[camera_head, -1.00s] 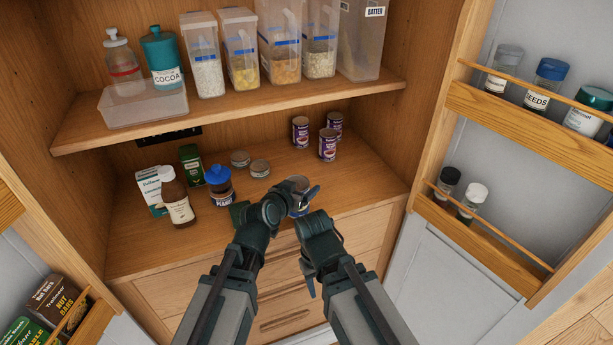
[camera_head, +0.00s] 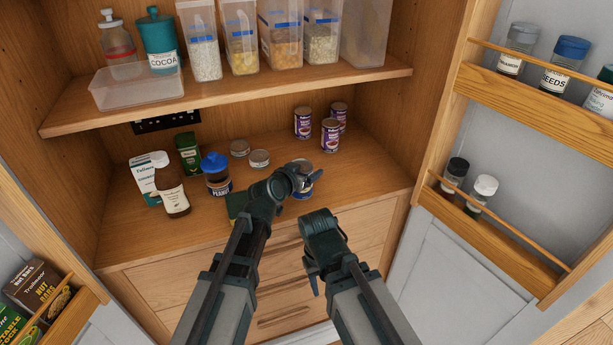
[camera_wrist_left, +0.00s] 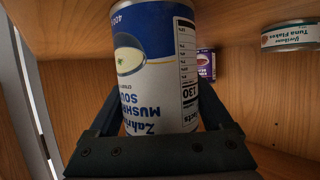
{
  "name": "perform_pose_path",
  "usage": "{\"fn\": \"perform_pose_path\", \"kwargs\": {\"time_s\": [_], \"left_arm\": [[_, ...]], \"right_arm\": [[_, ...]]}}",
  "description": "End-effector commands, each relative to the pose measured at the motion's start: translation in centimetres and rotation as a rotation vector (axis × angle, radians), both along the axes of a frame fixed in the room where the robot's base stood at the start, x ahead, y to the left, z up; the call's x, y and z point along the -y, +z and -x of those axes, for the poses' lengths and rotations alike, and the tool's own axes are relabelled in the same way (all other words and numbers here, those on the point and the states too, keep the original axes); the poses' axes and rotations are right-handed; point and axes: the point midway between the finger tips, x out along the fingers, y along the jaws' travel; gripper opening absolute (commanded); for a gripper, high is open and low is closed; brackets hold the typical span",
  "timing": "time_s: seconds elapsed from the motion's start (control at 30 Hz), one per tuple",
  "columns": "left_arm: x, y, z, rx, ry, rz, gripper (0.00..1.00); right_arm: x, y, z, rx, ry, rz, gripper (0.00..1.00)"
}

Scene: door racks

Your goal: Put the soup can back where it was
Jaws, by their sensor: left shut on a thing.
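The soup can, with a blue and white mushroom soup label, is in my left gripper (camera_head: 306,181). Its grey top (camera_head: 302,164) shows in the head view over the front part of the lower shelf; the gripper covers much of it. In the left wrist view the can (camera_wrist_left: 155,75) appears upside down between the two fingers (camera_wrist_left: 155,125), which press on its sides. I cannot tell whether its base touches the shelf. My right arm is folded low in front of the drawers; its fingers (camera_head: 314,283) are hard to make out.
Purple cans (camera_head: 330,135) stand at the back right of the lower shelf (camera_head: 365,180). Low tins (camera_head: 259,158), a blue-lidded peanut jar (camera_head: 217,175), a brown bottle (camera_head: 172,192) and boxes stand left. The upper shelf (camera_head: 300,80) overhangs. The open right door's racks (camera_head: 500,235) flank the opening.

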Motion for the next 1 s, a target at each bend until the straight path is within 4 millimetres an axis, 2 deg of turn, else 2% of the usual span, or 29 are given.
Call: {"fn": "perform_pose_path", "kwargs": {"time_s": [0.33, 0.37, 0.43, 0.83, 1.0], "left_arm": [[0.0, -0.3, 0.0, 0.001, 0.001, 0.001, 0.02], [0.0, -0.3, 0.0, 0.000, 0.000, 0.000, 0.85], [0.0, -0.2, 0.0, 0.000, 0.000, 0.000, 0.98], [0.0, 0.3, 0.0, 0.000, 0.000, 0.000, 1.00], [-0.2, 1.0, 1.4, 0.000, 0.002, 0.000, 1.00]], "right_arm": [[0.0, -0.3, 0.0, 0.000, 0.000, 0.000, 0.50], [0.0, -0.3, 0.0, 0.000, 0.000, 0.000, 0.50], [0.0, -0.2, 0.0, 0.000, 0.000, 0.000, 0.50], [0.0, 0.3, 0.0, 0.000, 0.000, 0.000, 0.50], [0.0, 1.0, 0.0, 0.000, 0.000, 0.000, 0.50]]}}
